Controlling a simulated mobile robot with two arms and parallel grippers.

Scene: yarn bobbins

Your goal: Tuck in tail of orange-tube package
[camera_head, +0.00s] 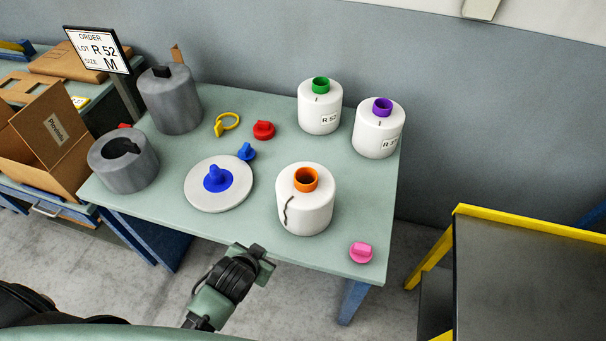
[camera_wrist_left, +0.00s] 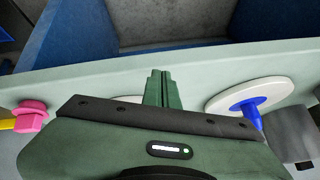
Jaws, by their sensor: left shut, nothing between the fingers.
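The orange-tube package (camera_head: 318,213) is a white yarn package standing upright near the table's front edge. Its orange tube (camera_head: 306,180) sticks up from the top. A dark tail (camera_head: 287,211) hangs loose down its front left side. My left gripper (camera_head: 262,256) is at the front table edge, left of and nearer than the package, apart from it. In the left wrist view my left gripper's green fingers (camera_wrist_left: 158,88) are together with nothing between them. A pale patch behind them is mostly hidden, so I cannot tell what it is. My right gripper is not in view.
A disc with a blue knob (camera_head: 207,197) lies left of the package. White packages with green (camera_head: 320,118) and purple (camera_head: 376,138) tubes stand behind. A pink knob (camera_head: 361,252) sits at the front right corner. Red (camera_head: 263,130) and blue knobs and grey cylinders (camera_head: 172,105) are farther left.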

